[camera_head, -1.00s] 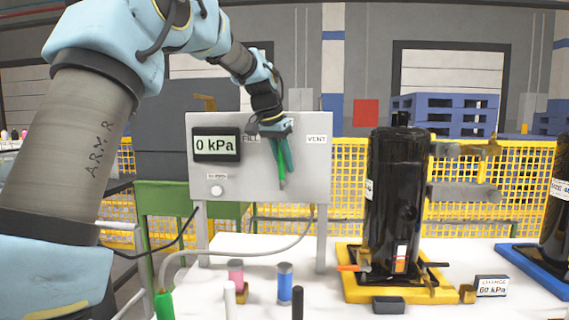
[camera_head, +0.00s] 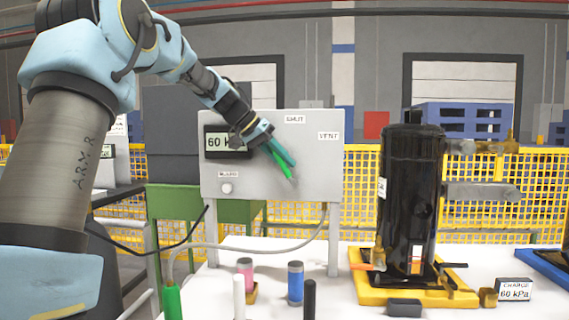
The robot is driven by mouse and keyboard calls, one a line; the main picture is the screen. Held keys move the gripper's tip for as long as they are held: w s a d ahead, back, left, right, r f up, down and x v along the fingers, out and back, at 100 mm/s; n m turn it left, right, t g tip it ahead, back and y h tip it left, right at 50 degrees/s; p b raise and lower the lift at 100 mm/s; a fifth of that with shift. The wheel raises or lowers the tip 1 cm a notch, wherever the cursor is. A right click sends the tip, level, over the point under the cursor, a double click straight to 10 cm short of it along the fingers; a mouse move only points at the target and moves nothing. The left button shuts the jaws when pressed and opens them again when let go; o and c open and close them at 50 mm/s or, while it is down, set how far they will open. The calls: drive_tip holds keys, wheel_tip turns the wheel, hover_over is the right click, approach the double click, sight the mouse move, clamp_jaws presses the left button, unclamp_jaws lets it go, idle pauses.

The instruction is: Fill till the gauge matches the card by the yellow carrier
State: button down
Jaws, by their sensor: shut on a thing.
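The panel box (camera_head: 310,178) carries a gauge (camera_head: 214,142) whose display reads 60 k, with the rest covered by my gripper. SHUT and VENT labels show at the panel's upper right; the FILL label is hidden. My gripper (camera_head: 283,162) is shut on a green handle (camera_head: 281,170) at the panel front, just right of the gauge. Handle and fingers slant down to the right. The card (camera_head: 514,289) reads CHARGE 60 kPa and stands right of the yellow carrier (camera_head: 380,295). A black compressor (camera_head: 411,195) stands upright on that carrier.
A pink-banded cylinder (camera_head: 245,268), a blue cylinder (camera_head: 295,284) and white and black posts stand in front on the white table (camera_head: 335,305). A grey hose runs below the panel. A blue carrier (camera_head: 550,262) is at the right edge. Yellow mesh fencing stands behind.

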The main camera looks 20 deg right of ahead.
drive_tip(key=c, duration=1)
unclamp_jaws()
drive_tip(key=shift+c, duration=0.2)
drive_tip(key=shift+a+r, duration=0.2)
drive_tip(key=shift+a, duration=0.1)
drive_tip(key=a, duration=0.4)
drive_tip(key=a+b, duration=0.1)
drive_tip(key=a, duration=0.3)
drive_tip(key=a+b, duration=0.1)
drive_tip(key=a, duration=0.3)
drive_tip(key=shift+w+a+r, duration=0.15)
drive_tip(key=shift+w+r, duration=0.05)
drive_tip(key=shift+w, duration=0.05)
drive_tip(key=shift+c, duration=0.2)
